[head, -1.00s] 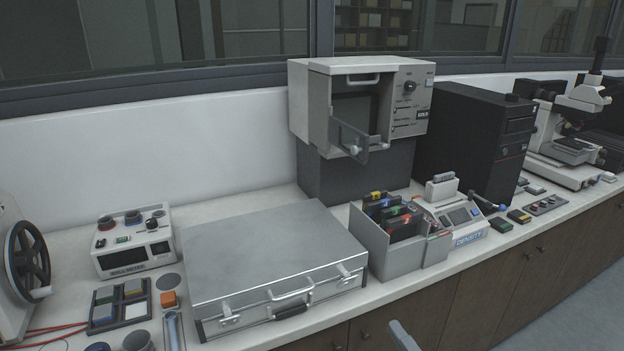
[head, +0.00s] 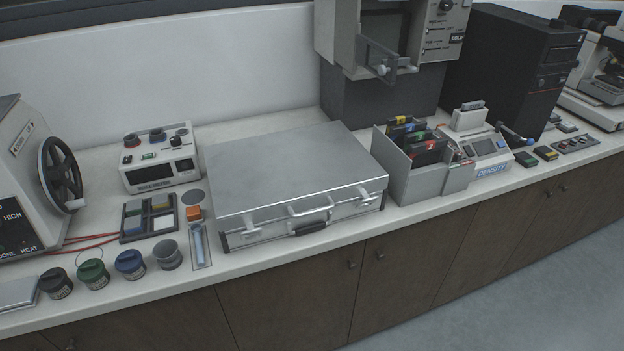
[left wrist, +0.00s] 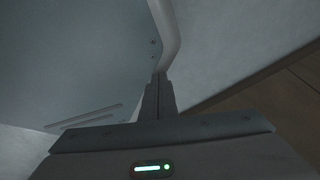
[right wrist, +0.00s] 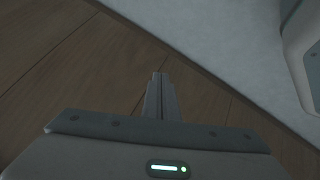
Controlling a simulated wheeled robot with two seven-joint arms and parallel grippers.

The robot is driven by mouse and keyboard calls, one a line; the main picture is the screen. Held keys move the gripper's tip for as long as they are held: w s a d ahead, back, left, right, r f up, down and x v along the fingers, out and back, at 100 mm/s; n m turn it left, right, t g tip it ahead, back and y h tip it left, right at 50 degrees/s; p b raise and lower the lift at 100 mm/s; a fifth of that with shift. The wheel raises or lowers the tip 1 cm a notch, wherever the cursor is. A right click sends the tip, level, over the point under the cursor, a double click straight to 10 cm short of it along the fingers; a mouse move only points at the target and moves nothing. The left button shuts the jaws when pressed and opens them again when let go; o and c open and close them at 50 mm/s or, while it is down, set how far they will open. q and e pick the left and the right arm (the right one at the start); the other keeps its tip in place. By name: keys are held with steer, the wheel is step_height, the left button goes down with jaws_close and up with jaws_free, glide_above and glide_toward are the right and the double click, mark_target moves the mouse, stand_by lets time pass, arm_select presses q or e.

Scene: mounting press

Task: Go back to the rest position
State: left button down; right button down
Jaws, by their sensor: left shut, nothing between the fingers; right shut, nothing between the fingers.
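My left gripper (left wrist: 159,95) is shut and empty in the left wrist view. A pale grey panel and a light curved edge lie beyond its fingertips, with brown wood at the right. My right gripper (right wrist: 160,92) is shut and empty in the right wrist view. Brown wooden boards and a strip of grey floor lie beyond it. Neither gripper shows in the head view now. The mounting press (head: 20,195), a pale machine marked HIGH and HEAT with a black handwheel, stands at the far left of the counter in the head view.
A closed silver case (head: 285,170) fills the middle of the counter (head: 300,245). A grey box of coloured cartridges (head: 400,175) and a density meter (head: 488,148) stand right of it. An open-doored cabinet (head: 345,45) stands behind. Several jars (head: 92,273) line the front left edge.

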steer(key=s+a+f+m+g, duration=0.2)
steer(key=s+f, duration=0.5)
steer(key=s, duration=0.4)
steer(key=s+a+f+m+g, duration=0.1)
steer(key=s+f+m+g, duration=0.2)
steer(key=s, duration=0.9)
steer(key=shift+a+f, duration=0.4)
steer(key=shift+f, duration=1.45)
